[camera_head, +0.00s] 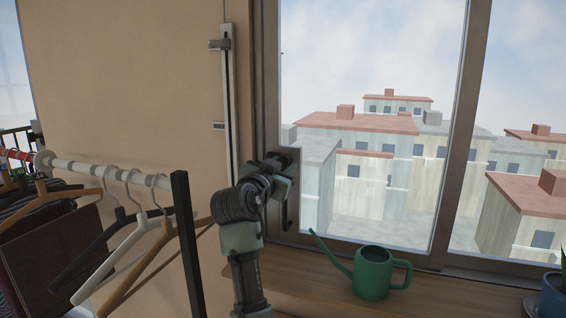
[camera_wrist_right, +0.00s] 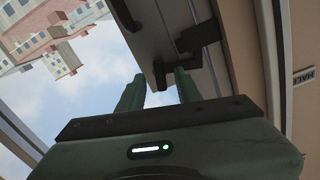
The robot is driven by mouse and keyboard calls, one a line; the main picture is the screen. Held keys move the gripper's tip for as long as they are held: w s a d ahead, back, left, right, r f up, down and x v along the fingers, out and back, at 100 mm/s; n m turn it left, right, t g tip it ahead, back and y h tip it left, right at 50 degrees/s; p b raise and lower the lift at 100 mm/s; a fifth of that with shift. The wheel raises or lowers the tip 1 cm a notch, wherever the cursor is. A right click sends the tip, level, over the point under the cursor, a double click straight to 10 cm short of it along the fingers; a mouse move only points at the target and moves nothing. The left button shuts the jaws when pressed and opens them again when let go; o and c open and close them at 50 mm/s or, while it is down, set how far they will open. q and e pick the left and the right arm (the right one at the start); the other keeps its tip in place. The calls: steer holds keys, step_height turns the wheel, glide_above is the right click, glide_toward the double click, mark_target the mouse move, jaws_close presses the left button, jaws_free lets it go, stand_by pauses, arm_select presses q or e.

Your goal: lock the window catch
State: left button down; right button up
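The dark window catch (camera_head: 291,210) is on the left upright of the window frame (camera_head: 266,80) in the head view. Its upper part is partly hidden by my right gripper (camera_head: 284,165), which is right at it. In the right wrist view, the dark catch (camera_wrist_right: 198,37) sits on the grey frame, with a short dark piece lying between the fingertips of the same gripper (camera_wrist_right: 160,78). The two green fingers stand apart; I cannot tell whether either touches the catch. My left gripper is not in view.
A green watering can (camera_head: 372,273) stands on the wooden sill (camera_head: 310,292), right of my right arm. A clothes rack with hangers (camera_head: 135,240) is on the left. A blue pot (camera_head: 552,295) is at the right edge. A metal rail (camera_head: 229,110) runs up the wall.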

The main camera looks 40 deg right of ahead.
steer(key=shift+w+d+r, duration=0.1)
steer(key=shift+d, duration=0.15)
jaws_close()
steer(key=shift+n+p, duration=0.35)
steer(key=shift+n, duration=0.15)
steer(key=shift+w+n+p, duration=0.1)
steer(key=shift+n+p, duration=0.3)
steer(key=shift+n, duration=0.6)
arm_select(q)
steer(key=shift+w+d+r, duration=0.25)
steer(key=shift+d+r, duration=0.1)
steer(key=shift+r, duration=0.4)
arm_select(e)
jaws_free()
